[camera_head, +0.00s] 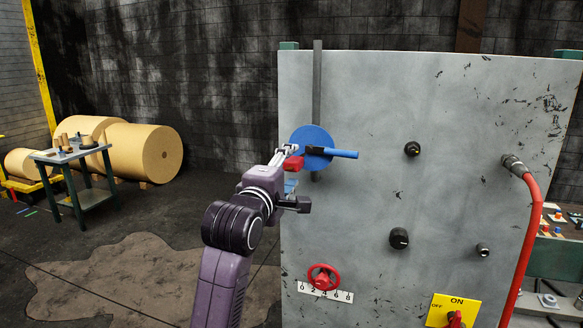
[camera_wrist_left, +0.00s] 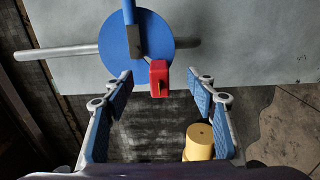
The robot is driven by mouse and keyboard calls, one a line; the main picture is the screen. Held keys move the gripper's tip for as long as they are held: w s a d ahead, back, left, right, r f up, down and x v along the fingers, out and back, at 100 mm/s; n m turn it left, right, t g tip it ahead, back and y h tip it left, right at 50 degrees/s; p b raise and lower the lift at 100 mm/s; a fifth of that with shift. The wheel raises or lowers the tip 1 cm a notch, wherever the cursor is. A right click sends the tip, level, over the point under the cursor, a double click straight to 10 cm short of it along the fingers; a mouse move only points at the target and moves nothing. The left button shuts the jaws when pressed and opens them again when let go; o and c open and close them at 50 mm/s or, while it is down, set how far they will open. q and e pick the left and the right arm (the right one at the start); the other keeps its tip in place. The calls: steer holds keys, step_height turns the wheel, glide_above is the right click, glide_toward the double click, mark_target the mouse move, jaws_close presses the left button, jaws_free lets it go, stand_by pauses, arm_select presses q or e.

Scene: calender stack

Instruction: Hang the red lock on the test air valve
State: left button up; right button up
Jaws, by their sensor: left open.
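The test air valve is a blue disc (camera_head: 308,141) with a blue handle (camera_head: 344,153) pointing right, mounted on the grey panel. It also shows in the left wrist view (camera_wrist_left: 164,27), with a dark grey bracket at its centre. The red lock (camera_head: 294,163) is at the disc's lower left edge. In the left wrist view, the red lock (camera_wrist_left: 159,75) is by the disc below the bracket, its thin shackle reaching up toward it; whether it is engaged is unclear. My left gripper (camera_head: 287,154) is open, its fingers apart on either side of the lock. My right gripper is out of view.
The grey panel (camera_head: 450,130) carries black knobs (camera_head: 399,238), a red handwheel (camera_head: 323,278), a yellow on/off switch (camera_head: 452,310) and a red hose (camera_head: 530,230). A small table (camera_head: 72,154) and tan rolls (camera_head: 145,152) stand at the left. The floor left of the panel is open.

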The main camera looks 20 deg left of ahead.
arm_select(q)
steer(key=shift+s+a, duration=0.1)
steer(key=shift+s, duration=2.9)
